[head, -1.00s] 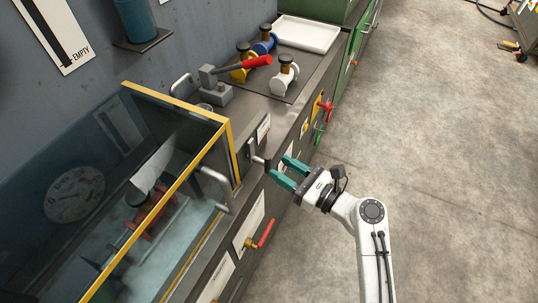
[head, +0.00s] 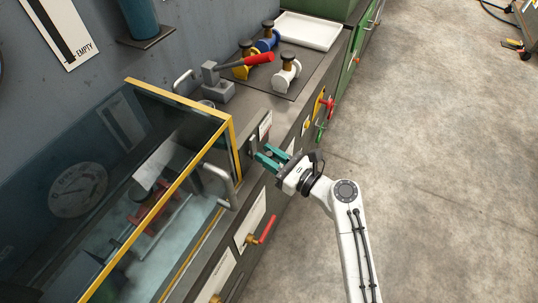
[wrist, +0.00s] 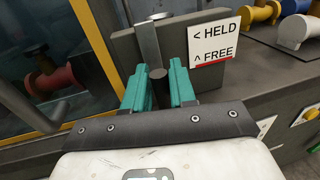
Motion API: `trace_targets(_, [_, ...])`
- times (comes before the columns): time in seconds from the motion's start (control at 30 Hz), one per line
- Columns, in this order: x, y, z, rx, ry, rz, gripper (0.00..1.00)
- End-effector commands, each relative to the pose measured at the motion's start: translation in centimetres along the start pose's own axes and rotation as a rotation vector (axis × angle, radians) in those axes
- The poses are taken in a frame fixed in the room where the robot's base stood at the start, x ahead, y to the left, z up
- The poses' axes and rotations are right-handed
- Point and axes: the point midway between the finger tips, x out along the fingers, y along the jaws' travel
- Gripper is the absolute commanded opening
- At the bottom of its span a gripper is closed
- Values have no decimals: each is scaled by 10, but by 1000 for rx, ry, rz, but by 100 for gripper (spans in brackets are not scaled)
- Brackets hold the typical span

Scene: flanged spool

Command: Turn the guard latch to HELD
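The guard latch shows in the wrist view as a grey upright bar (wrist: 149,45) on a dark plate, with a dark round knob (wrist: 157,78) low down. The bar points up, the direction the sign (wrist: 212,42) marks FREE; HELD is marked to the left. My gripper (wrist: 160,82) has its teal fingers on either side of the knob, which fills the gap between them. In the head view my gripper (head: 267,157) is at the latch plate on the bench front, and its fingers partly hide the latch.
A yellow-framed glass guard (head: 180,178) with a grey handle (head: 218,184) stands just left of my gripper. Spools, a red-handled grey clamp (head: 217,88) and a white tray (head: 307,31) are on the bench behind. Open floor lies to the right.

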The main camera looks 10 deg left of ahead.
Motion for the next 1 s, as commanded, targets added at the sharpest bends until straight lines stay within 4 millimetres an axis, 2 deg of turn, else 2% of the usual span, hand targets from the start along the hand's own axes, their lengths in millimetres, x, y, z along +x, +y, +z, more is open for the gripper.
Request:
trace_targets(0.03, [0, 0, 0, 0, 0, 1, 16])
trace_targets(0.2, [0, 1, 0, 0, 1, 1, 0])
trace_targets(0.73, [0, 1, -2, -15, -2, 2, 0])
trace_targets(1.0, [-1, 4, -6, -136, -26, 2, 0])
